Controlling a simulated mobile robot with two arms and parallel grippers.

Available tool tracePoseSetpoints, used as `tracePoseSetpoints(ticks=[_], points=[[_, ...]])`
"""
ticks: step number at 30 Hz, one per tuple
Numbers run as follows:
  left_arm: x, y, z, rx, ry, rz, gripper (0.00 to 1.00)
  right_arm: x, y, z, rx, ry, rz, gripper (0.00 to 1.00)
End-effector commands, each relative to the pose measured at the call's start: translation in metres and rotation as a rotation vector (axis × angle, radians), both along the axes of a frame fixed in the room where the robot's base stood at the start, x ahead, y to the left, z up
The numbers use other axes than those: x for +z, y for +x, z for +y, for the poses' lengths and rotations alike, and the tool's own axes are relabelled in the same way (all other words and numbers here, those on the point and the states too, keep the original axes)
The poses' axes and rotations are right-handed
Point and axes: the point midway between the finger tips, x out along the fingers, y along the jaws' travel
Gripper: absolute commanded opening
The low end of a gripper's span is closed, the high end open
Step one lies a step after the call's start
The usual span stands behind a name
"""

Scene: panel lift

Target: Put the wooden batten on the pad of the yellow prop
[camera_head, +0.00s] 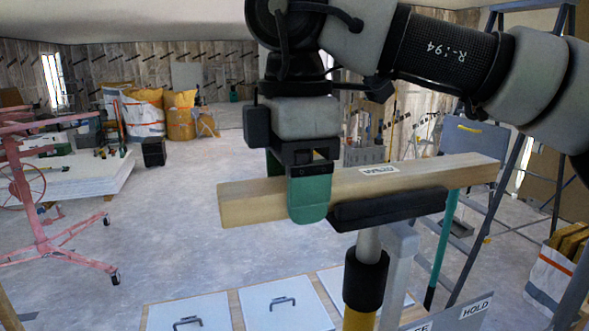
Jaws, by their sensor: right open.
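The wooden batten (430,176), a long pale beam with a white label, lies across the middle of the head view, roughly level. The black pad (390,208) tops the yellow prop (360,321), which stands upright with a grey tube and black collar. The pad overlaps the batten's lower edge, right of my gripper; whether the batten bears on it is unclear. My right gripper (299,186) comes from above, open, with one teal finger in front of the batten, left of the pad. The other finger is largely hidden behind the batten. My left gripper is out of view.
White panels (286,304) with handles lie below the batten. A pink wheeled lift (42,208) stands at left. A ladder (497,187) and a teal pole (441,249) stand at right. The middle floor is clear.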

Motion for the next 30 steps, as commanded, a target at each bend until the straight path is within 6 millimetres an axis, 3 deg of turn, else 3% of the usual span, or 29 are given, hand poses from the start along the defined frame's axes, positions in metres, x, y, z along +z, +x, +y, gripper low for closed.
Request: tracePoseSetpoints(ticks=[8, 16, 22, 30], points=[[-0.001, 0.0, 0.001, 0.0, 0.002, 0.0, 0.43, 0.012, 0.0, 0.0, -0.001, 0.001, -0.003, 0.73], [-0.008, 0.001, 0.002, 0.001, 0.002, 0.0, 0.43, 0.062, -0.001, 0.001, -0.001, 0.002, -0.003, 0.73], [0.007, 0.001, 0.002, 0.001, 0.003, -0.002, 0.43, 0.106, 0.0, 0.0, -0.003, -0.002, -0.003, 0.73], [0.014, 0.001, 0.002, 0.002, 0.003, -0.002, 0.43, 0.123, 0.0, 0.0, 0.001, 0.0, 0.0, 0.73]])
